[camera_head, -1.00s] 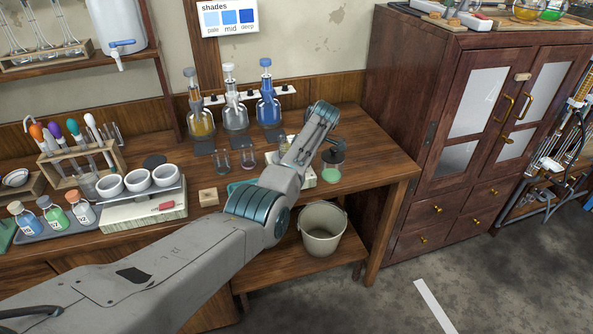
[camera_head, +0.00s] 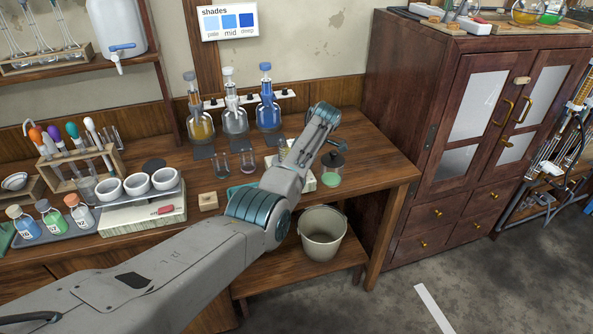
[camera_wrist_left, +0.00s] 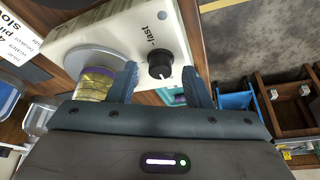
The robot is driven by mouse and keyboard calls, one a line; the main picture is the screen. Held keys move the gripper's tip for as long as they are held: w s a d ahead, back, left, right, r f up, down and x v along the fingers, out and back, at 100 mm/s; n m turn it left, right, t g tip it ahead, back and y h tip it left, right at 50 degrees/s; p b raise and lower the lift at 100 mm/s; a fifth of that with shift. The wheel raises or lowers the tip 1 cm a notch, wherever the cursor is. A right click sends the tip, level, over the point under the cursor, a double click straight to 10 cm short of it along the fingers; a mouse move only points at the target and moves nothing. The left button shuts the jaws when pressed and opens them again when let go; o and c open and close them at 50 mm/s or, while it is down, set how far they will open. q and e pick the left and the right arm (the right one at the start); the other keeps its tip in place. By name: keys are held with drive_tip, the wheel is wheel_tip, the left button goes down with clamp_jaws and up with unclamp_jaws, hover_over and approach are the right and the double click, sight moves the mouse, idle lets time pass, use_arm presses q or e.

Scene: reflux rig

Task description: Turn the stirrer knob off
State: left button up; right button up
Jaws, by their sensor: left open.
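The stirrer is a white box with a round plate; its black knob (camera_wrist_left: 160,64) shows in the left wrist view beside the printed word "fast". A small pale mark shows on the knob's face; its exact setting is hard to read. My left gripper (camera_wrist_left: 163,82) is open, one finger on each side of the knob in that picture. I cannot tell whether either finger touches it. In the head view my left arm mostly hides the white stirrer (camera_head: 309,184), and its gripper is not clearly seen. My right gripper is not in view.
A glass with yellowish content (camera_wrist_left: 95,84) stands on the stirrer plate. A lidded jar with green content (camera_head: 330,172) stands close by on the bench. Several stoppered bottles stand behind, and a bucket (camera_head: 323,236) sits on the shelf below.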

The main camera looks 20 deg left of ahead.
use_arm(q)
drive_tip(key=b+v, duration=0.2)
drive_tip(key=v, duration=0.8)
drive_tip(key=shift+b, duration=0.35)
